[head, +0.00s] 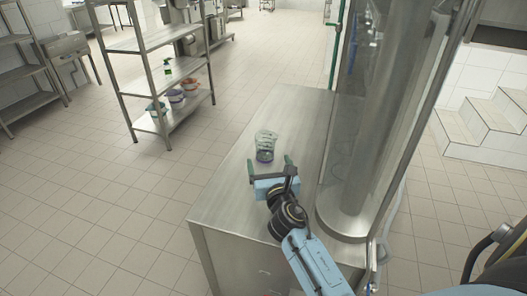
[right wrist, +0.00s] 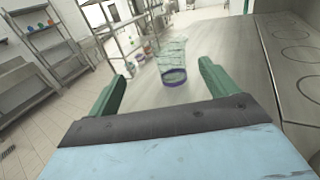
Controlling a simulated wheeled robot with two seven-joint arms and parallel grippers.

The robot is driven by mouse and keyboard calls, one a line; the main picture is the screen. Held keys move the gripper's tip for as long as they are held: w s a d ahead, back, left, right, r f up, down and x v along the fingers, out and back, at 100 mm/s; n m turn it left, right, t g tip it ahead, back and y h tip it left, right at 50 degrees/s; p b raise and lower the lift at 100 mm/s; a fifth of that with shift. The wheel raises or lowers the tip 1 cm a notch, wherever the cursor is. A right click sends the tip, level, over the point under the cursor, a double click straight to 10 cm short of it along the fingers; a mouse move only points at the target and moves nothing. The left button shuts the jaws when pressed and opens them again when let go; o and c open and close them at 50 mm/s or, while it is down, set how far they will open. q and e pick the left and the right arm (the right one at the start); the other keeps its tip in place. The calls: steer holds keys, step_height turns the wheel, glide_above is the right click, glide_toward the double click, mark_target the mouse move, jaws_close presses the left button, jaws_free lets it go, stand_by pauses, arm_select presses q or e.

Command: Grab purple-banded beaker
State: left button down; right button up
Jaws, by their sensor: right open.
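A clear beaker (head: 265,145) with a purple band near its base stands upright on the steel counter (head: 232,195). In the right wrist view the beaker (right wrist: 172,62) is ahead of my gripper, between the lines of the two fingers. My right gripper (head: 269,167) is open, its green fingers pointing at the beaker from the near side. In the right wrist view, the open gripper (right wrist: 160,88) has nothing between its fingers, and the beaker looks a little beyond the fingertips. My left gripper does not show in either view.
A tall clear cylinder (head: 375,120) in a metal frame stands on the counter to the right of the beaker. A steel shelf rack (head: 150,45) with a green bottle and several bowls stands at the back left. White steps (head: 478,122) are at the right.

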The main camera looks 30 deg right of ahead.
mark_target(265, 138)
steer(key=x, duration=0.8)
steer(key=shift+d+b, duration=0.3)
steer(key=shift+b, duration=0.05)
steer(key=x, duration=0.1)
steer(key=b+x, duration=0.1)
steer(key=x, duration=0.2)
steer(key=shift+d+f, duration=0.35)
steer(key=shift+d, duration=0.1)
steer(key=shift+w+d, duration=0.1)
steer(key=shift+w, duration=0.3)
steer(key=shift+r, duration=0.1)
steer(key=c, duration=1.1)
